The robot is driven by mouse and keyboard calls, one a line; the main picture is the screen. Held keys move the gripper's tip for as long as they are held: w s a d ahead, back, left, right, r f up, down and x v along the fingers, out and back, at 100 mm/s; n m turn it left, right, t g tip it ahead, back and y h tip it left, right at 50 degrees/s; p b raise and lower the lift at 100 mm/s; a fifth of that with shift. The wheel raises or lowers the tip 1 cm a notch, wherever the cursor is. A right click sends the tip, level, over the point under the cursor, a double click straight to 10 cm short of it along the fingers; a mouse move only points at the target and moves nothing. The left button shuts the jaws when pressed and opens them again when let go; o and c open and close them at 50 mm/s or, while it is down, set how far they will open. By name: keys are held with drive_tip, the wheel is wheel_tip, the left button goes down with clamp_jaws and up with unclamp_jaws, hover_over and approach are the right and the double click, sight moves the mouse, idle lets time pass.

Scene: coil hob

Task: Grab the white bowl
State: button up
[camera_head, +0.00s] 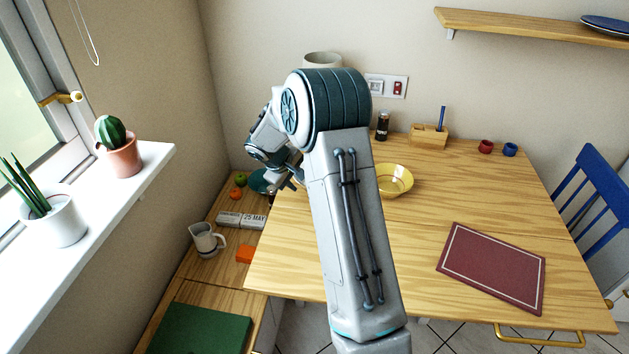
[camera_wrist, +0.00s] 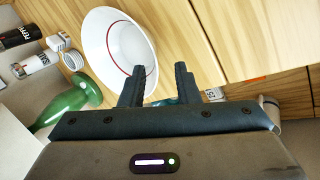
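The white bowl (camera_wrist: 112,42) shows in the wrist view at upper left, with a thin red ring inside; its right lower edge is behind one finger. I cannot make it out in the head view, where my arm covers part of the table. My gripper (camera_wrist: 160,70) is open, with a gap between its fingers and nothing held. The bowl lies beyond and left of the fingers in the wrist view; contact cannot be told. In the head view my gripper (camera_head: 290,181) is at the table's left edge, partly hidden by my arm.
A yellow bowl (camera_head: 396,181) stands on the wooden table (camera_head: 420,212) right of my arm, near a dark red mat (camera_head: 492,267). A green glass object (camera_wrist: 68,100) is close to the white bowl. A jug (camera_head: 204,240) and calendar blocks (camera_head: 241,220) sit lower left.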

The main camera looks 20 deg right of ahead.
drive_tip(key=shift+w+p+x, duration=0.2)
drive_tip(key=shift+x, duration=1.45)
drive_tip(key=shift+w+p+x, duration=0.2)
drive_tip(key=shift+x, duration=1.5)
drive_tip(key=shift+d+r, duration=0.15)
drive_tip(key=shift+r, duration=0.05)
clamp_jaws()
